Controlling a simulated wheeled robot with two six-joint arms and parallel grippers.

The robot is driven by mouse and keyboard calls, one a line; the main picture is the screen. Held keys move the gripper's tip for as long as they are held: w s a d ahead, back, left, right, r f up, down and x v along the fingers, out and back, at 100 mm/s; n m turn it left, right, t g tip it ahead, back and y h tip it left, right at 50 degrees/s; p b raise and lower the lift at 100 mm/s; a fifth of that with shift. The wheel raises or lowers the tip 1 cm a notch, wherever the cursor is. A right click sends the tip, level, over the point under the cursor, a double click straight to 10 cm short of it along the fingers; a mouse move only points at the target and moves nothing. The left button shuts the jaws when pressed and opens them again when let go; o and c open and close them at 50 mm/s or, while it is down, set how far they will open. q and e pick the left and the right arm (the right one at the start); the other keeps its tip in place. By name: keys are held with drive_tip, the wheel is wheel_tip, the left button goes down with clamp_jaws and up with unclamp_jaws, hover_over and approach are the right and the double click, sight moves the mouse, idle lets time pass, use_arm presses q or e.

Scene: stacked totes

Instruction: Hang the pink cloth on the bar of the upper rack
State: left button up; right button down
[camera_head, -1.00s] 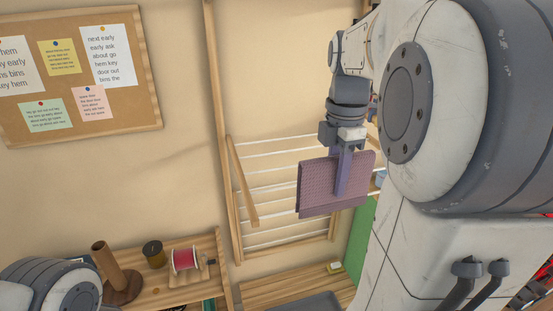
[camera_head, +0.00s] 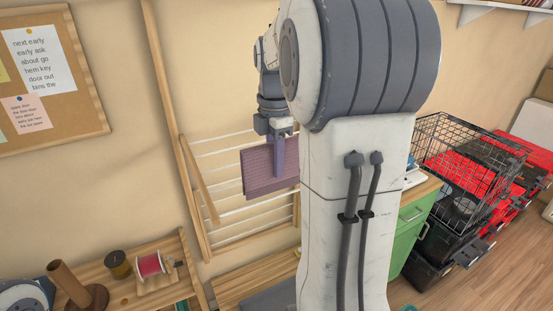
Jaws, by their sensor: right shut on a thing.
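The pink cloth (camera_head: 258,172) looks mauve and hangs folded from my right gripper (camera_head: 279,165), which is shut on it. The cloth is in front of the wooden rack with white bars (camera_head: 225,153), overlapping its middle in the picture. I cannot tell whether the cloth touches any bar. Part of the rack's right side is hidden behind the cloth and my right arm. My left gripper is not in view; only a bit of my left arm shows at the lower left corner.
A wooden shelf (camera_head: 128,294) at lower left holds a red spool (camera_head: 150,265), a dark jar (camera_head: 118,264) and a brown peg stand (camera_head: 80,288). A green cabinet (camera_head: 409,228), a black wire crate (camera_head: 455,150) and red-and-black totes (camera_head: 480,170) stand at right. Wooden floor is bare at lower right.

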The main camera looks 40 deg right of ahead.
wheel_tip(320, 180, down, 14)
drive_tip(key=b, duration=0.9)
drive_tip(key=shift+f, duration=0.15)
idle(0.3)
drive_tip(key=c, duration=0.6)
unclamp_jaws()
wheel_tip(320, 180, up, 10)
drive_tip(key=shift+r+b, duration=0.25)
drive_tip(key=shift+b, duration=0.35)
drive_tip(key=shift+s, duration=0.1)
